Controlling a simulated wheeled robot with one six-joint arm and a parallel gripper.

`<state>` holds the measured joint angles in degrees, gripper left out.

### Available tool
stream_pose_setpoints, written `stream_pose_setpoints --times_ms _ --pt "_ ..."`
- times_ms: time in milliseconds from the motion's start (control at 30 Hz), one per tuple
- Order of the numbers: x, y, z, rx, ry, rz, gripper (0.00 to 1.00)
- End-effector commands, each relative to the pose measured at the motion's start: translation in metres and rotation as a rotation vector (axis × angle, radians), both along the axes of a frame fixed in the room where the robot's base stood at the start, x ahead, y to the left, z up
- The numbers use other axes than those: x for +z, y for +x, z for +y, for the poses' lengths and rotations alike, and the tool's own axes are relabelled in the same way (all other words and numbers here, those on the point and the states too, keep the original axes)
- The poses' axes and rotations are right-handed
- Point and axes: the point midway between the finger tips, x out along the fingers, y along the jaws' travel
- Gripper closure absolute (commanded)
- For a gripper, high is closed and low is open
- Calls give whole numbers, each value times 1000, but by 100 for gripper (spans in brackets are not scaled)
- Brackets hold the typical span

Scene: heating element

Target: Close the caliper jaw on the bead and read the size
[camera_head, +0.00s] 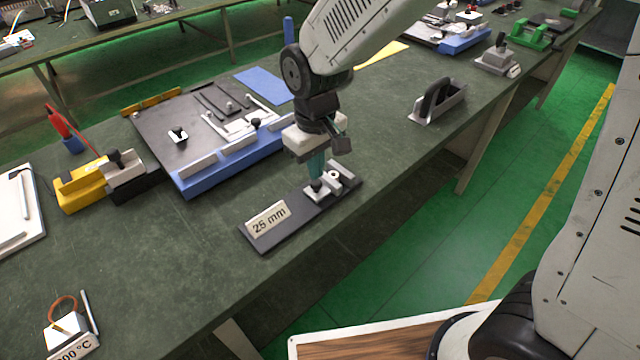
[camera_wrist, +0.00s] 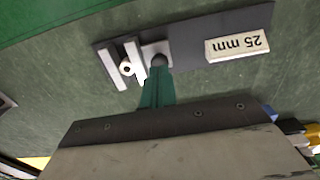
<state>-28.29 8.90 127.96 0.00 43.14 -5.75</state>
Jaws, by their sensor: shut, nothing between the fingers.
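The caliper is a dark base plate (camera_head: 290,222) on the green bench, with a "25 mm" label (camera_head: 268,219) at its near end. A white ring-like bead (camera_wrist: 126,68) sits between two light jaw bars; it also shows in the head view (camera_head: 333,176). I cannot tell whether both bars touch it. The jaw block beside the bead carries a black knob (camera_wrist: 159,61), seen also in the head view (camera_head: 316,187). My gripper (camera_head: 317,172) points down with its teal fingers shut and empty, tips right at the knob. Contact with the knob is unclear.
A blue-edged black board (camera_head: 175,130) with metal parts lies behind the caliper. A yellow block fixture (camera_head: 80,188) is at left. A black-handled grey holder (camera_head: 437,100) stands at right. The bench's front edge runs close to the caliper; bare bench lies left of the label.

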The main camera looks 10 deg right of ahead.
Motion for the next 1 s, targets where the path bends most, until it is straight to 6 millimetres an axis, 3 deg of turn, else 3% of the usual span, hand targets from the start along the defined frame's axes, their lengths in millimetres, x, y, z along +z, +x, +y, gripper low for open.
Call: stream_pose_setpoints --times_ms 1000 --pt "-15 0 0 0 0 0 100"
